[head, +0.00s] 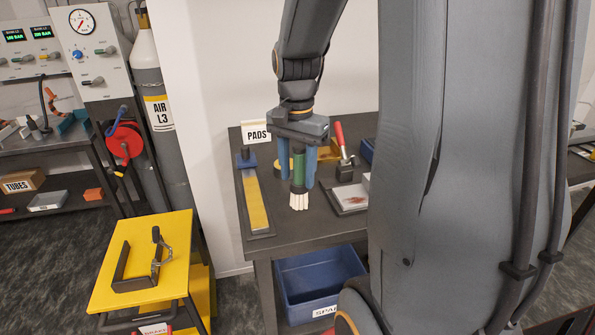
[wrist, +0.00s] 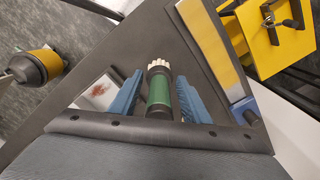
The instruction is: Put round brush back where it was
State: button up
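The round brush (head: 299,187) has a green and black handle and pale bristles that point down. The bristle tips look clear of the bench top, though the height is hard to judge. In the wrist view the brush (wrist: 159,92) stands out between the two blue fingers of my gripper (wrist: 158,95), bristles away from me. The upper end of the handle is hidden by my gripper.
A PADS sign (head: 256,132), a red-handled tool (head: 340,135) and a stained plate (head: 352,196) are nearby. A blue bin (head: 318,278) is underneath. A yellow stand (head: 118,262) is at left.

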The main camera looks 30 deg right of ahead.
jog(key=shift+r, duration=0.1)
notch_tip(320, 180, up, 12)
jog(key=shift+r+b, duration=0.1)
jog(key=shift+b, duration=1.15)
jog(key=shift+s, duration=0.1)
